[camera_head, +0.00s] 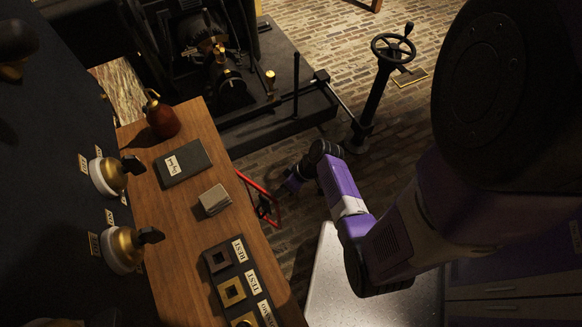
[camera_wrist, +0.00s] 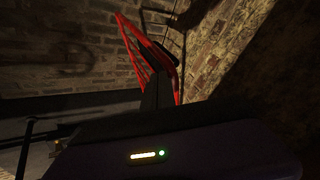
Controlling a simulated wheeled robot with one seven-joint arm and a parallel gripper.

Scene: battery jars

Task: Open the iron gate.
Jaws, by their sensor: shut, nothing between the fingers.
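No thing in view plainly reads as an iron gate. A red frame (camera_head: 258,186) of thin bars shows beside the wooden counter's right edge in the head view, low and partly hidden. In the wrist view a red frame (camera_wrist: 136,52) stands just beyond my fingers; I cannot tell if it touches them. My gripper (camera_head: 267,207) is shut and empty, at the end of my purple arm, close to the red frame. A dark iron handwheel (camera_head: 393,41) on a slanted post stands at the upper right, well apart from my gripper.
The wooden counter (camera_head: 196,140) carries a dark book (camera_head: 183,163), a small pale block (camera_head: 214,200), a red-brown flask (camera_head: 161,115) and labelled sockets (camera_head: 231,291). Dark machinery on a plinth (camera_head: 262,132) stands behind. Brick floor (camera_head: 335,38) is open around the handwheel.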

